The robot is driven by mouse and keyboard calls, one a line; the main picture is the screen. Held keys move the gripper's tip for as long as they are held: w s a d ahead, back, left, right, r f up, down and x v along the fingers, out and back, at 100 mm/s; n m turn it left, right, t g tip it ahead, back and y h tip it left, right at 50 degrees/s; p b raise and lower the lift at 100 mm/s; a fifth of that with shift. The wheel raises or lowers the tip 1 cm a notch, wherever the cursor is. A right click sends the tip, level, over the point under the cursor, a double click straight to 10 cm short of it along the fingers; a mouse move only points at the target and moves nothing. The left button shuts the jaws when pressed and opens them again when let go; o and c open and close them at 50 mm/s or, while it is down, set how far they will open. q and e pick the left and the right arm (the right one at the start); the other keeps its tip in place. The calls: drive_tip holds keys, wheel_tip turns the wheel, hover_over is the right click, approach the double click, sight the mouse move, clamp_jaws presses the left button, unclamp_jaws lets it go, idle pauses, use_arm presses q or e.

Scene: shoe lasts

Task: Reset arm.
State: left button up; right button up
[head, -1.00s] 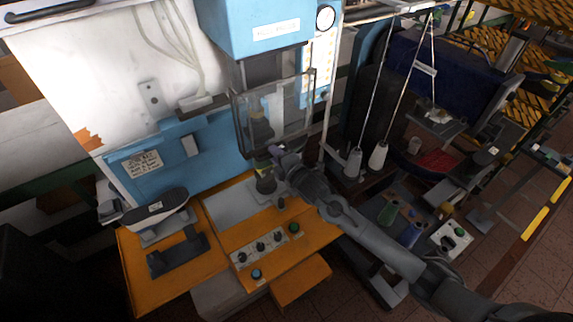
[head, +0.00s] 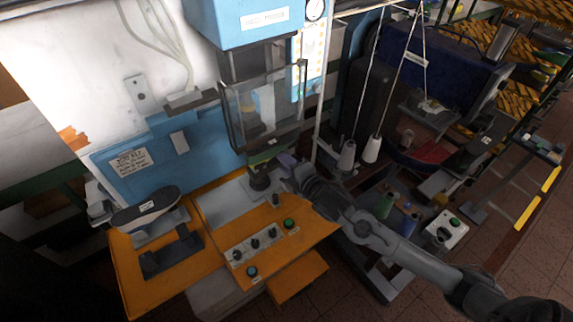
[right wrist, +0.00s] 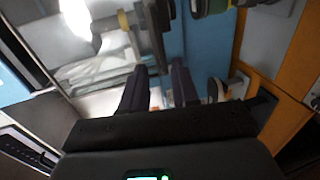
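My right gripper (head: 285,163) is at the front of the blue press machine, just right of the dark post (head: 260,180) under the clear guard (head: 262,112). In the right wrist view its two dark fingers (right wrist: 160,88) are apart, with nothing held between them. A dark shoe last (head: 147,207) with a white label rests on a stand at the left of the orange table. A dark piece with a green edge (head: 266,154) sits on top of the post, partly behind the guard. My left gripper is not in view.
The orange table (head: 210,268) carries a black cradle (head: 171,252) and a panel of knobs with a green button (head: 289,223). Thread cones (head: 347,155) and a sewing machine stand to the right. Tiled floor is open at the lower right.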

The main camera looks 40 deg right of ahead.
drive_tip(key=s+a+f+m+g+p, duration=0.2)
drive_tip(key=s+a+f, duration=0.1)
drive_tip(key=s, duration=0.2)
drive_tip(key=s+a+f+m+g+y+p, duration=0.1)
drive_tip(key=s+a+f+p, duration=0.15)
drive_tip(key=s, duration=0.25)
drive_tip(key=s+a+f+m+g+p, duration=0.2)
drive_tip(key=s+a, duration=0.2)
drive_tip(key=s, duration=0.2)
drive_tip(key=s+a+m+g, duration=0.3)
drive_tip(key=s+m+g, duration=0.4)
drive_tip(key=s+m, duration=0.3)
drive_tip(key=s+p, duration=0.1)
drive_tip(key=s, duration=0.2)
drive_tip(key=shift+s+r, duration=0.25)
